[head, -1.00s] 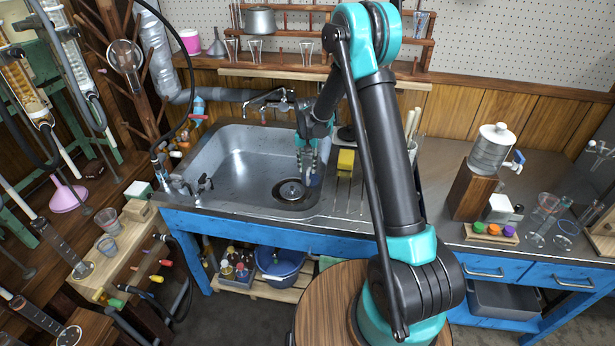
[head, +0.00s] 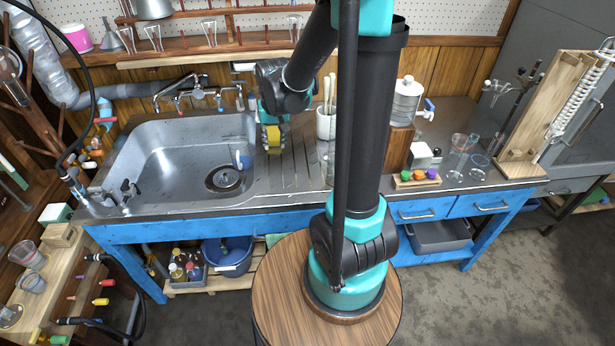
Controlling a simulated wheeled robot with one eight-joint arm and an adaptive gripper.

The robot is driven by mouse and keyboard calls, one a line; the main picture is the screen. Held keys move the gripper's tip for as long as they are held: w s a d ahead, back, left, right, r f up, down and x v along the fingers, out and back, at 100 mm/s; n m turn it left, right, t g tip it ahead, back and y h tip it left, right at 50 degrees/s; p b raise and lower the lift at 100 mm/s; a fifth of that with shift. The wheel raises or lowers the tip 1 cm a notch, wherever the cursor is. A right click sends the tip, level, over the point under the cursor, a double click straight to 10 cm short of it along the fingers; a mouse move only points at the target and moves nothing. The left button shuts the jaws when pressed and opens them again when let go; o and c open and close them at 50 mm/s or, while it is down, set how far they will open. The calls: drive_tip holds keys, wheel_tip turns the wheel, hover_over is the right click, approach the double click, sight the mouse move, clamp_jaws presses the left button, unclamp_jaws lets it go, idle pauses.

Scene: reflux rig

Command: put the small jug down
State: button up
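A small blue vessel (head: 243,160), probably the small jug, is in the right part of the sink (head: 150,150), beside the drain (head: 225,179). It is too small to make out a handle or spout.
The ribbed drainboard (head: 292,172) lies right of the sink. A white holder with sticks (head: 326,124) stands behind it. Taps (head: 198,94) line the back wall. My arm hides part of the counter. A white-lidded jar (head: 406,101) stands farther right.

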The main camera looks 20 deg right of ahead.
drive_tip(key=s+d+f+t, duration=0.1)
drive_tip(key=s+d, duration=0.2)
drive_tip(key=s, duration=0.5)
drive_tip(key=s+d+f+n, duration=0.1)
drive_tip(key=s+d, duration=0.2)
drive_tip(key=s, duration=0.5)
drive_tip(key=shift+s+t, duration=0.35)
drive_tip(key=shift+t, duration=0.05)
